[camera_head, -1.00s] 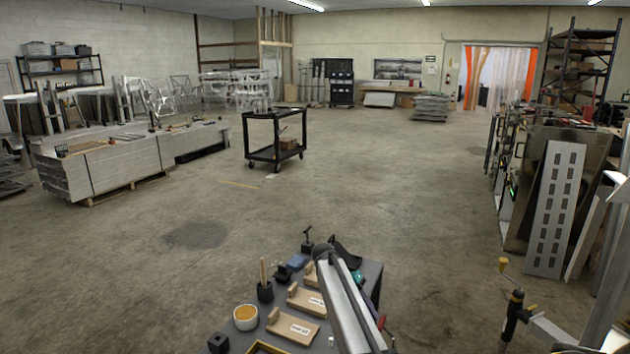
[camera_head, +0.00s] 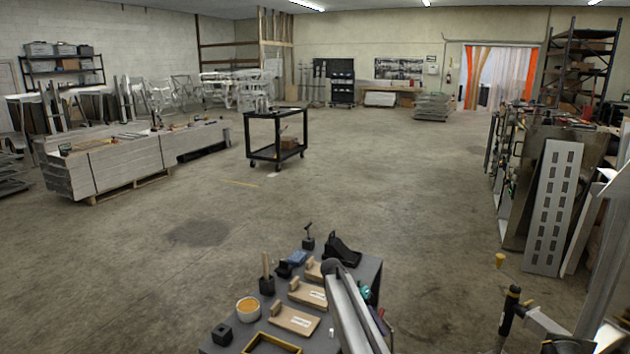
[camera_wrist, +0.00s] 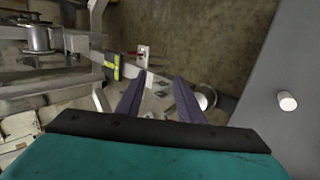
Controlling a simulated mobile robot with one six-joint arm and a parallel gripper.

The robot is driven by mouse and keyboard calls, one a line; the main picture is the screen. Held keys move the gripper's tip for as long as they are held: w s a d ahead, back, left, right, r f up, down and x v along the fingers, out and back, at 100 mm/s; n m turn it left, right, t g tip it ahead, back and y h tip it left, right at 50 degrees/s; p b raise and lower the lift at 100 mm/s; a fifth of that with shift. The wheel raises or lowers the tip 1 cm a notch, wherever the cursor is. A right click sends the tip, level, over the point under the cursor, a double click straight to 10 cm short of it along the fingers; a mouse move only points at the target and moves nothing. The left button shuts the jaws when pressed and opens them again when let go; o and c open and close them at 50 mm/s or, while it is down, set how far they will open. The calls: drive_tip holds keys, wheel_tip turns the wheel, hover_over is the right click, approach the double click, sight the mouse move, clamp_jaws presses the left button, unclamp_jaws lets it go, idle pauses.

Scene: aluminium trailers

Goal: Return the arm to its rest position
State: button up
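My gripper (camera_wrist: 158,77) shows in the wrist view as two purple fingers beyond a black bar and a teal body. The fingers stand apart, with nothing visible held between them. In the head view my arm's grey link rises from the bottom edge, over the right part of a grey bench (camera_head: 352,262). I cannot make out the fingers in the head view.
The bench bears wooden blocks (camera_head: 294,320), an orange-filled cup (camera_head: 248,309), a black holder (camera_head: 342,249) and a yellow-edged tray (camera_head: 272,343). A slotted panel (camera_head: 553,208) leans at right. A black cart (camera_head: 275,152) stands on open floor beyond.

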drive_tip(key=s+d+f+n+g+y, duration=0.1)
drive_tip(key=s+d+f+g, duration=0.1)
drive_tip(key=s+f, duration=1)
drive_tip(key=s+d+f+g+y, duration=0.1)
drive_tip(key=s+d+f, duration=0.2)
drive_tip(key=s+f, duration=0.9)
drive_tip(key=s+a+f+n+y, duration=0.1)
drive_tip(key=s+a, duration=0.1)
drive_tip(key=s, duration=0.6)
drive_tip(key=s+a+f+n+t+y, duration=0.1)
drive_tip(key=s+a+y, duration=0.1)
drive_tip(key=s, duration=0.7)
drive_tip(key=s+a+f+n+y, duration=0.1)
drive_tip(key=s+a+n+y, duration=0.1)
drive_tip(key=s, duration=0.7)
drive_tip(key=shift+s+a+f+t, duration=0.15)
drive_tip(key=shift+a+f+t, duration=0.2)
drive_tip(key=shift+a, duration=0.35)
